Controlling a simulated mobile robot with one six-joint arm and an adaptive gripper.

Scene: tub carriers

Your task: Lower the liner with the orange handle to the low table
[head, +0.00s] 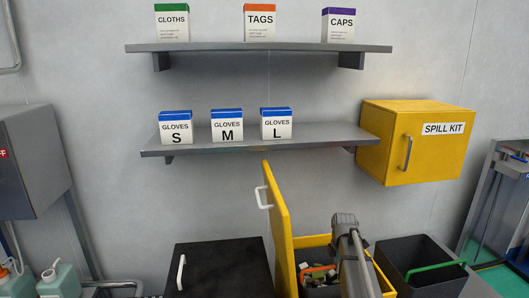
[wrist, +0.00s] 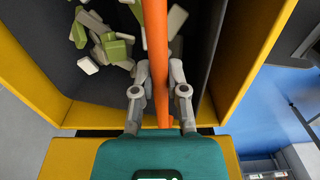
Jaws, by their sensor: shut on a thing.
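The liner is a dark grey tub (head: 312,254) inside an open yellow bin (head: 313,240), with green and white scraps in it. In the wrist view the liner's dark wall (wrist: 232,50) is inside the yellow walls. Its orange handle (head: 318,268) spans the opening and shows in the wrist view (wrist: 155,35) as a bar running between my fingers. My gripper (wrist: 159,76) is shut on the orange handle. In the head view my arm hides part of the bin and my fingers. I cannot pick out the low table.
The bin's yellow lid (head: 279,225) stands upright left of the opening. A black closed box (head: 225,265) is left of it. A dark tub (head: 400,250) with a green handle (head: 433,267) stands close on the right. Shelves and a yellow spill kit cabinet (head: 395,140) are on the wall above.

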